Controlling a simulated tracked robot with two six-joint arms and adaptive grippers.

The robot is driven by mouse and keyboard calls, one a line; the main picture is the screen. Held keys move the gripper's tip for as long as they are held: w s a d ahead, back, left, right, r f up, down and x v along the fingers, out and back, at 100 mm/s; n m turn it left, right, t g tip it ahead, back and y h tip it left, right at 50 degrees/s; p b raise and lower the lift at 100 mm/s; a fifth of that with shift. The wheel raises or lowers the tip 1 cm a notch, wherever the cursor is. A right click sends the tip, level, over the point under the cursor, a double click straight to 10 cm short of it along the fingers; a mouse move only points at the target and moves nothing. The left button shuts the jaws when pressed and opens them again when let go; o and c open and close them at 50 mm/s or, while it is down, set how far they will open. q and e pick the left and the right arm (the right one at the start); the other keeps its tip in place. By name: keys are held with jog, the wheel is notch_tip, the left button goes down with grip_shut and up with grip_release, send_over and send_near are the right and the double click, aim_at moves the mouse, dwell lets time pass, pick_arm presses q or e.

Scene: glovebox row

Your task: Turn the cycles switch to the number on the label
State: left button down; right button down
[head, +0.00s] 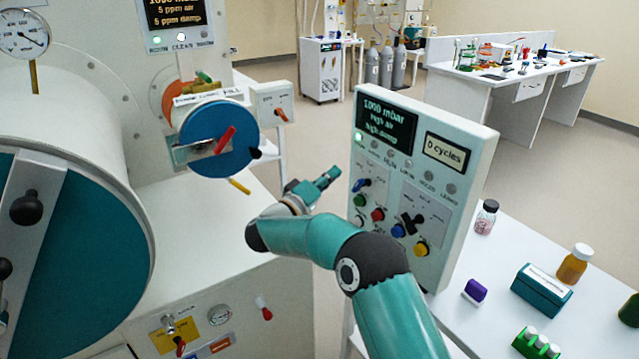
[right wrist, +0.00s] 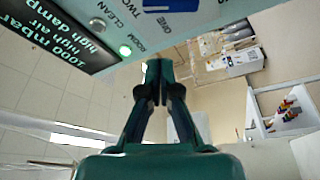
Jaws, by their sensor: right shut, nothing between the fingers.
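The control panel (head: 458,215) stands upright on the white bench. Its small display (head: 446,152) reads "0 cycles". A blue-handled switch (head: 362,184) sits on the panel's left side. In the right wrist view a blue part (right wrist: 172,5) shows at the top edge, beside the words ONE and TWO. A black switch (head: 411,223) sits further right. A white label (head: 208,96) lies above the blue round door; its writing is too small to read surely. My right gripper (head: 329,176) is shut and empty, just left of the blue-handled switch, apparently apart from it. My left gripper is not in view.
The blue round door (head: 217,138) with a red handle is left of my right gripper. Bottles, a teal box (head: 541,291) and a green rack (head: 536,343) stand on the bench at right.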

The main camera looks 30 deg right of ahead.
aim_at(358, 186)
jog(key=shift+s+d+f+p, duration=0.35)
jog(key=shift+s+d, duration=0.25)
jog(key=shift+d, duration=0.2)
jog(key=shift+s+d+f+p, duration=0.35)
jog(key=shift+s+d, duration=0.25)
jog(key=shift+d, duration=0.15)
jog(key=shift+a+f, duration=0.1)
jog(key=shift+a, duration=0.1)
